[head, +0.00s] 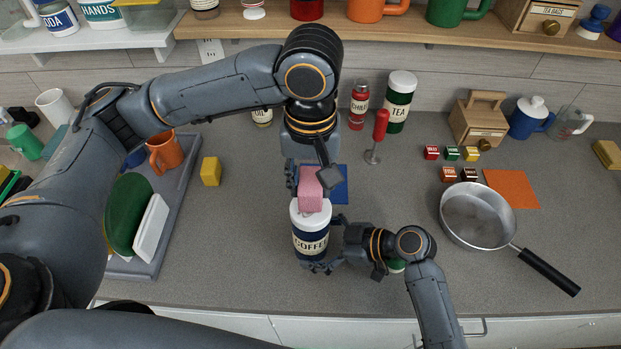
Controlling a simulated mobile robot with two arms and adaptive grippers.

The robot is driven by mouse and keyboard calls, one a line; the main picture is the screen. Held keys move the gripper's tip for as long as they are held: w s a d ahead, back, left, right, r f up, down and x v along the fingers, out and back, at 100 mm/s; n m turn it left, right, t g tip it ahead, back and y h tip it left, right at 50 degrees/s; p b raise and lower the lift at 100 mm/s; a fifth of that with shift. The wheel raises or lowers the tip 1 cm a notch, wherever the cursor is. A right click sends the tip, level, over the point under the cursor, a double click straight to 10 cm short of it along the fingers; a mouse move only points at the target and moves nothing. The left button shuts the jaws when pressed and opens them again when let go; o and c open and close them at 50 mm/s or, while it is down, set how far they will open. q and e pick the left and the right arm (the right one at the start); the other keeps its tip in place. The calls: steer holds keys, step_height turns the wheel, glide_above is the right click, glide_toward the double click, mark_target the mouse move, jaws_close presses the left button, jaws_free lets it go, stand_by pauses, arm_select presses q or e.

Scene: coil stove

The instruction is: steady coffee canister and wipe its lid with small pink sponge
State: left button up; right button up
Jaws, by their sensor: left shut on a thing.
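The coffee canister (311,242) stands upright on the grey counter, dark blue with a white lid (310,214) and a cream COFFEE label. My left gripper (311,180) comes down from above, shut on the small pink sponge (311,193). The sponge is at the far part of the lid and looks to be touching it; the exact contact is hard to tell. My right gripper (329,245) reaches in from the right with its fingers around the canister's side. Part of its grip is hidden by the canister.
A blue cloth (333,186) lies behind the canister. A steel pan (477,216) is at the right, a dish tray (182,215) at the left. A red-handled tool (378,135), a chili jar (359,104) and a tea canister (399,101) stand behind. A green-and-white item (396,266) is partly hidden below my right gripper.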

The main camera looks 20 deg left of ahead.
steer(key=shift+c, duration=0.5)
steer(key=c, duration=1.1)
steer(key=shift+o, duration=0.2)
